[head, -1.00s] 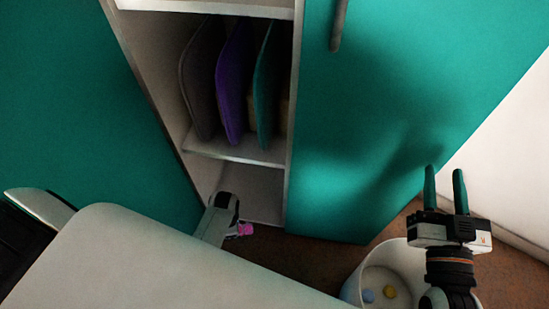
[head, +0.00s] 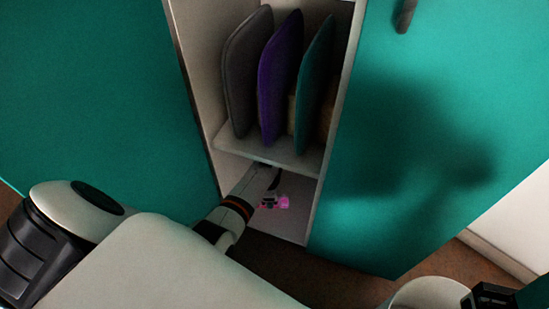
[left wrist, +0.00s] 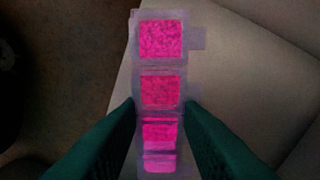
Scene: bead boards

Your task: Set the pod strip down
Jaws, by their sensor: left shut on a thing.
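The pod strip (left wrist: 161,58) is a clear strip with several square pockets of bright pink. In the left wrist view it runs up between the two dark green fingers of my left gripper (left wrist: 160,112), which is shut on it. In the head view the pink strip (head: 282,203) shows in the cupboard's low compartment, beside my left gripper (head: 270,200). My left arm hides part of it. The pale compartment floor (head: 290,224) lies below. I cannot tell whether the strip touches it. My right gripper (head: 497,296) is partly cut off at the bottom right.
Above the compartment a shelf (head: 285,158) holds upright grey (head: 243,80), purple (head: 278,85) and teal (head: 313,85) boards. Teal panels flank the opening. A white bin (head: 425,292) stands at the bottom right. Brown floor (left wrist: 65,70) lies left of the pale surface in the wrist view.

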